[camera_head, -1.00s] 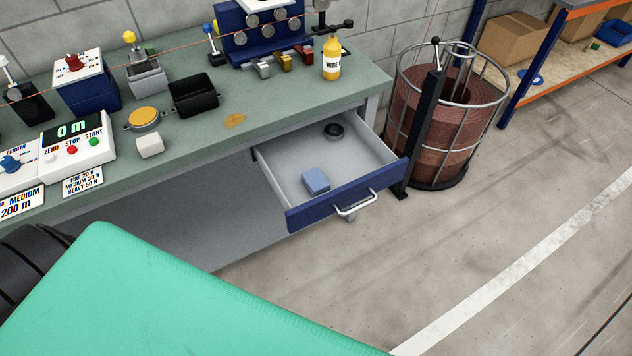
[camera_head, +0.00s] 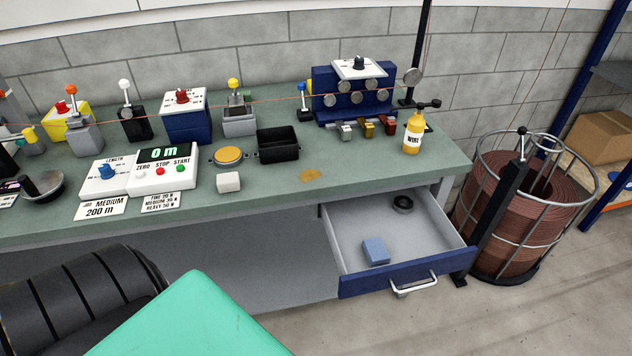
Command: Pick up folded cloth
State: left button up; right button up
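A small blue folded cloth (camera_head: 375,251) lies in the open drawer (camera_head: 345,285), toward its front left. A dark ring-shaped item (camera_head: 403,204) sits at the back right of the same drawer. The drawer has a blue front with a light handle (camera_head: 414,286) and is pulled out under the right part of the bench. Neither of my grippers shows in the head view.
The green bench (camera_head: 350,171) carries a white block (camera_head: 229,182), a black tray (camera_head: 278,145), a yellow bottle (camera_head: 414,133) and several control boxes. A caged copper-coloured coil (camera_head: 530,215) stands right of the drawer. The floor before the drawer is clear.

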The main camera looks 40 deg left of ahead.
aim_at(375, 251)
jog(key=l+u, duration=0.1)
jog(key=u, duration=0.25)
jog(key=l+u, duration=0.15)
jog(key=u, duration=0.15)
jog(key=i, duration=0.05)
